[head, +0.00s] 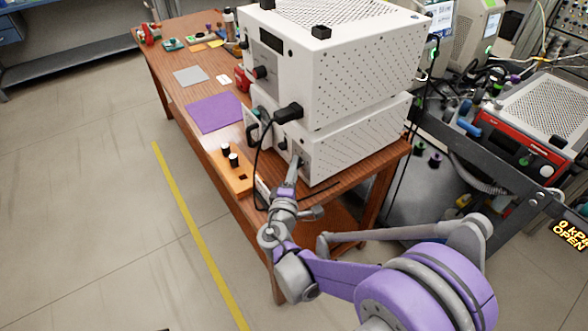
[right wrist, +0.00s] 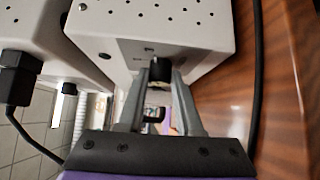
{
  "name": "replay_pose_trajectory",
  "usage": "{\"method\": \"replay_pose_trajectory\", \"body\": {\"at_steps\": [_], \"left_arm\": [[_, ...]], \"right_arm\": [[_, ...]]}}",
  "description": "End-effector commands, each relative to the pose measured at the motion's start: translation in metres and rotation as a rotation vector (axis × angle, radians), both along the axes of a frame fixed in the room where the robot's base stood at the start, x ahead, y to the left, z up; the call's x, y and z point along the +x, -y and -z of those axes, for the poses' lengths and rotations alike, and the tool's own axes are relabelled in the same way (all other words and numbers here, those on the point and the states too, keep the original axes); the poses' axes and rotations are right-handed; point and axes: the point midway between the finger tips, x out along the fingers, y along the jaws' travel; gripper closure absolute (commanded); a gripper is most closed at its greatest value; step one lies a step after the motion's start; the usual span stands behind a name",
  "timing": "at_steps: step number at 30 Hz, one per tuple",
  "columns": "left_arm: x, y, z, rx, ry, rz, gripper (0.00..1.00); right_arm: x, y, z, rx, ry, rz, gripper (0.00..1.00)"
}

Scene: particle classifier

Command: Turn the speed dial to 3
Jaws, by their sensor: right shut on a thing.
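Two white perforated boxes are stacked on the wooden table; the lower box (head: 355,135) carries controls on its front face. In the right wrist view, a black dial (right wrist: 159,70) sticks out of the front of a white box (right wrist: 200,40). My right gripper (right wrist: 160,72) is shut on this dial, with one grey finger on each side. In the head view, my right gripper (head: 295,165) reaches up to the lower box's front, and its fingers hide most of the dial. I cannot read any numbers around the dial. My left gripper is not in view.
The upper box (head: 345,65) has its own black knob (head: 261,72). A black plug (head: 288,113) with a hanging cable is close to my right gripper. An orange block (head: 232,180) with black-and-white knobs stands left of it. A purple mat (head: 214,112) lies farther back.

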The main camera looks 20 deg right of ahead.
Motion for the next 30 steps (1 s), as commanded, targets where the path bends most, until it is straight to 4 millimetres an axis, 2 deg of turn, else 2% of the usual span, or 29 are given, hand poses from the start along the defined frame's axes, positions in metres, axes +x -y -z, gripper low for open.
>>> {"method": "replay_pose_trajectory", "body": {"at_steps": [3, 4, 8, 17, 20, 30], "left_arm": [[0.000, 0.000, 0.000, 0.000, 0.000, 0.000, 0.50], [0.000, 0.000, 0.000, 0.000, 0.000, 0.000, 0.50], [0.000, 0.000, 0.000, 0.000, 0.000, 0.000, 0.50], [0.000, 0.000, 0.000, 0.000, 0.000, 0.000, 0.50], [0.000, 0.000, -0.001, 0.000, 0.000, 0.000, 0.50], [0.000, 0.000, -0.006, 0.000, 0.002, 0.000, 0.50]], "right_arm": [[0.000, 0.000, 0.000, 0.002, 0.000, 0.000, 1.00], [0.000, 0.000, 0.000, 0.001, 0.000, 0.000, 0.60], [0.000, 0.000, 0.000, 0.001, 0.000, 0.000, 0.37], [-0.001, -0.001, 0.000, 0.000, -0.001, 0.000, 0.36], [-0.007, -0.004, -0.001, 0.001, 0.000, -0.001, 0.36], [-0.064, -0.033, -0.002, 0.002, 0.000, -0.003, 0.36]]}}
